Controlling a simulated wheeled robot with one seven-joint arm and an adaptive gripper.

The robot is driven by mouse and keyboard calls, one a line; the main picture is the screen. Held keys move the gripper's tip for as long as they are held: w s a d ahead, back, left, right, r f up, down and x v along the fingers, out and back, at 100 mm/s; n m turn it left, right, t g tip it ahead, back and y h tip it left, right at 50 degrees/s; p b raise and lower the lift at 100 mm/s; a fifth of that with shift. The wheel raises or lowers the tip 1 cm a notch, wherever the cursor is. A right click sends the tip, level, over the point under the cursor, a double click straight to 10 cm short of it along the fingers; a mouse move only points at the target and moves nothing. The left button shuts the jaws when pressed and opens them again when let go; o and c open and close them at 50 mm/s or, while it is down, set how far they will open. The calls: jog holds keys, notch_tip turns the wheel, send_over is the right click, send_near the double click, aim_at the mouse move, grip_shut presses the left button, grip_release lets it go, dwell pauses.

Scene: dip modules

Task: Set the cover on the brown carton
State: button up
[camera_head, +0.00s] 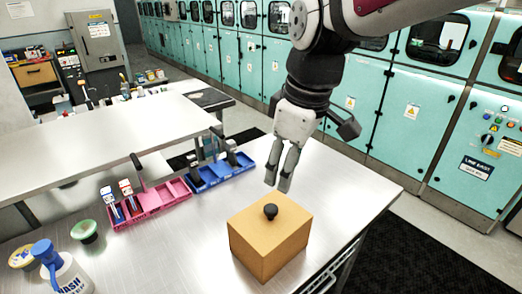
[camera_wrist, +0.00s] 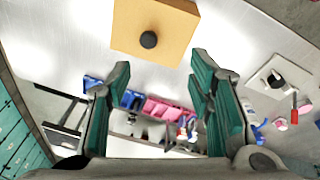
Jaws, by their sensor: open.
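The brown carton (camera_head: 262,247) stands upright on the metal table, near its right front part. A round black knob (camera_head: 270,211) is on its flat tan top; I cannot make out a seam between cover and carton. In the wrist view the carton (camera_wrist: 172,25) is at the top, with the knob (camera_wrist: 148,39) showing. My gripper (camera_head: 278,180) hangs above and behind the carton, apart from it, pointing down. Its fingers (camera_wrist: 160,100) are open with nothing between them. A pale square piece with a dark knob (camera_wrist: 272,80) lies to the right in the wrist view.
A pink tray (camera_head: 152,203) and a blue tray (camera_head: 217,172) with modules stand behind the carton to the left. A green bowl (camera_head: 84,231) and a wash bottle (camera_head: 66,274) are at far left. The table between them and the carton is clear.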

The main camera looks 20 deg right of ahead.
jog(key=s+r+m+t, duration=0.2)
jog(key=s+m+t, duration=0.1)
jog(key=s+m, duration=0.4)
jog(key=shift+s+r+m+h, duration=0.15)
jog(key=shift+s+m+h, duration=0.2)
jog(key=shift+s, duration=0.65)
jog(key=shift+c, duration=0.6)
